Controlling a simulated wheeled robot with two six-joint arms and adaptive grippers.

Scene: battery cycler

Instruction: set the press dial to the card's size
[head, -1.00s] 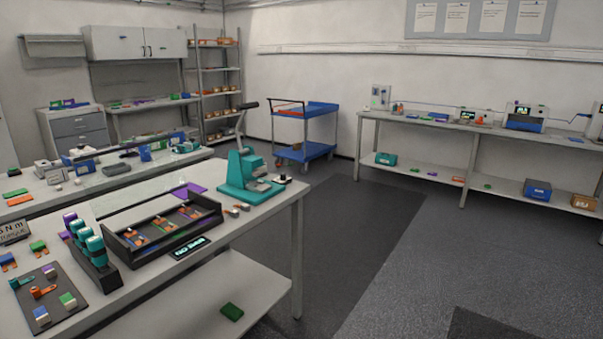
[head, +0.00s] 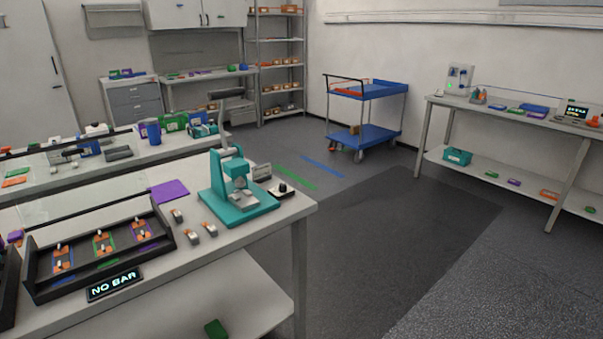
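The teal press (head: 238,203) stands on the near bench close to its right end, with a grey lever (head: 226,94) raised above it. A small unit with a black knob (head: 282,187), which looks like the dial, sits just right of the press at the bench edge. Its setting is too small to read. A small grey card or plate (head: 262,171) stands behind the knob; its writing cannot be read. Neither of my grippers is in the head view.
A black tray (head: 135,267) with coloured plates lies left of the press, behind a "NO BAR" sign (head: 114,284). Several small metal-and-orange parts and a purple sheet (head: 169,191) lie between. Open floor (head: 380,230) lies right of the bench; a blue cart (head: 365,137) stands behind.

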